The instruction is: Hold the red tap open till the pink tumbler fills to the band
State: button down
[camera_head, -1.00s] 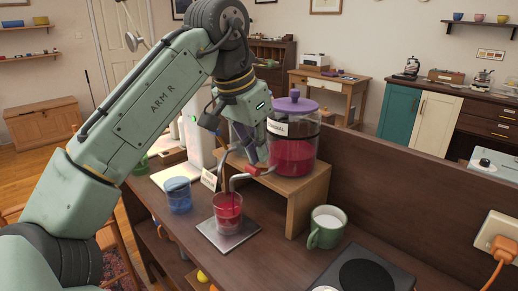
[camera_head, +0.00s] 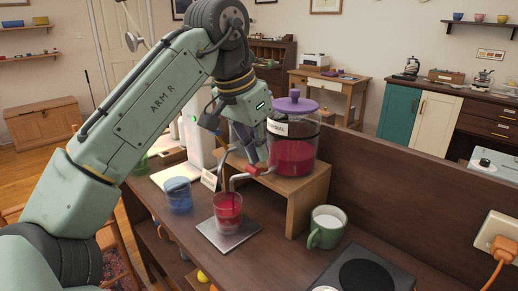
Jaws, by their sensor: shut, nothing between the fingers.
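The pink tumbler (camera_head: 228,222) stands upright on a square metal plate (camera_head: 246,229), below the spout (camera_head: 236,181) of a glass drink dispenser (camera_head: 297,135). Red liquid shows inside the tumbler, but its level against the band is hard to read at this size. The red tap (camera_head: 257,170) is at the dispenser's lower front. My gripper (camera_head: 257,158) is shut and empty, its fingertips close above the tap. I cannot tell whether they touch it. No stream from the spout can be made out clearly.
The dispenser, with a purple lid and red drink, stands on a wooden riser (camera_head: 311,200). A blue tumbler (camera_head: 178,195) is left of the plate. A green mug (camera_head: 327,228) and a dark hotplate (camera_head: 365,276) are to the right. A small card (camera_head: 209,179) stands behind the plate.

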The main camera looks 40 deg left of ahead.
jog(key=r+p, duration=0.2)
jog(key=w+r+p, duration=0.1)
jog(key=r+p, duration=0.2)
dwell(0.4)
dwell(0.7)
